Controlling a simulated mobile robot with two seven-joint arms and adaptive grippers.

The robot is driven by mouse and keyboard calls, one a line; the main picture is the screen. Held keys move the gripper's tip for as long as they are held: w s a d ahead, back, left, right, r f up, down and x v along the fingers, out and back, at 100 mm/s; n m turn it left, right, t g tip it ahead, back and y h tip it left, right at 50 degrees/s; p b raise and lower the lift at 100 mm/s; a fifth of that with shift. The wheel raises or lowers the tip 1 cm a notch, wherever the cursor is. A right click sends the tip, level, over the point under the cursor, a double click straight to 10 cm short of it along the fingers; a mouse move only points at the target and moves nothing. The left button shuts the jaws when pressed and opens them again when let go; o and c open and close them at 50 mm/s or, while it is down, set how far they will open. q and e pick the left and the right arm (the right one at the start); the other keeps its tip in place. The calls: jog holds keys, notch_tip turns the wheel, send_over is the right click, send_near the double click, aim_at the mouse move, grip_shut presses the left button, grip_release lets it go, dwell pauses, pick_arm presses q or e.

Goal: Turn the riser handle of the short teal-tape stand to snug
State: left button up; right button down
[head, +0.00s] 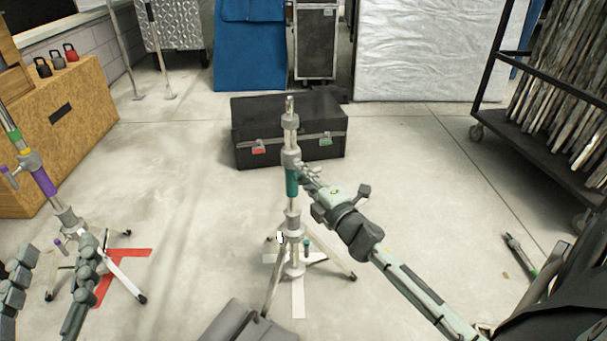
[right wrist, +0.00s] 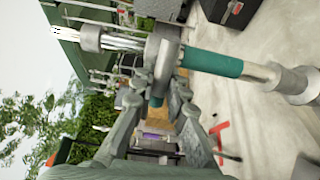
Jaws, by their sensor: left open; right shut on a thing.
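The short teal-tape stand stands upright in mid-floor in the head view, with a teal band (head: 292,183) on its column below a grey collar. The band also shows in the right wrist view (right wrist: 212,62). My right gripper (head: 312,172) is at that collar, on the stand's right side. In the right wrist view its fingers (right wrist: 160,85) are closed around the riser handle, whose teal part (right wrist: 156,101) shows between them. The handle is mostly hidden in the head view. My left gripper (head: 58,250) is open and empty at lower left.
A purple-tape stand (head: 44,181) stands at the left, close to my left gripper, near red floor tape (head: 125,260). A black case (head: 325,150) lies behind the teal stand. A cart (head: 550,130) stands at the right. Floor between the two stands is clear.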

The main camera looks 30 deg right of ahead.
dwell(0.3)
jog(key=c, duration=1.5)
grip_release()
jog(key=s, duration=1.2)
jog(key=shift+a, duration=0.45)
